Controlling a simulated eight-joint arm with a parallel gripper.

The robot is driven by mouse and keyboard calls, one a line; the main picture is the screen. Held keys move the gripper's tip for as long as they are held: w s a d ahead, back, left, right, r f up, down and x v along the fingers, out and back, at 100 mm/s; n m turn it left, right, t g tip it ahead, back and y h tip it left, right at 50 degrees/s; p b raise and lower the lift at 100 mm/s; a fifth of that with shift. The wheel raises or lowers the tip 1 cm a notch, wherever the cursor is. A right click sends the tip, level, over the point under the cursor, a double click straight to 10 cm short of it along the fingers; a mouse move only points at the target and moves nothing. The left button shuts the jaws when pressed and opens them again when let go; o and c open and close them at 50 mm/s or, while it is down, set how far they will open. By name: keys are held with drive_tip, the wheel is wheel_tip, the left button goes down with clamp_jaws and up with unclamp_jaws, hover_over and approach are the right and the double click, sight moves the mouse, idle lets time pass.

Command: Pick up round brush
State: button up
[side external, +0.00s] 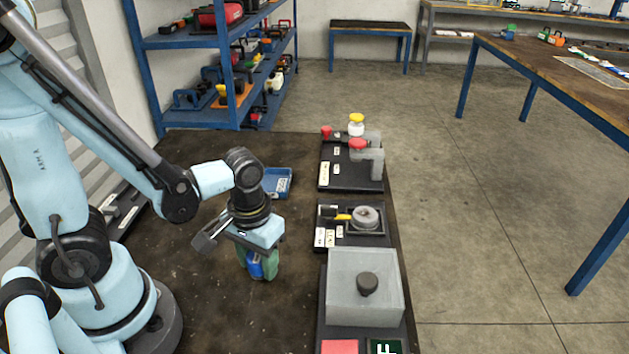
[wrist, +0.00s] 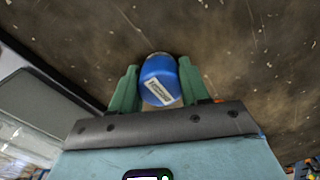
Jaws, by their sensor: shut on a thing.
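My gripper (side external: 258,264) points down over the brown tabletop in the side external view. Its green fingers are shut on a blue rounded object, the round brush (side external: 256,270). In the wrist view the blue brush (wrist: 158,80) sits between the two green fingers of my gripper (wrist: 157,88), with a white label on its side. Its lower end is hidden, and I cannot tell whether it touches the table.
A blue tray (side external: 277,182) lies behind my gripper. To the right stand a grey box with a dark knob (side external: 365,300), a small station with a round grey part (side external: 366,217), and a station with red and yellow knobs (side external: 350,178). The tabletop in front is clear.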

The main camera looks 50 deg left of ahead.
sight(256, 257)
drive_tip(key=shift+r, duration=0.1)
drive_tip(key=shift+r, duration=1)
wheel_tip(256, 257, up, 2)
drive_tip(key=shift+s, duration=0.1)
drive_tip(key=s+d+r, duration=0.6)
drive_tip(key=s+d, duration=0.1)
drive_tip(key=d, duration=0.2)
drive_tip(key=shift+d+r, duration=0.15)
drive_tip(key=shift+r, duration=0.2)
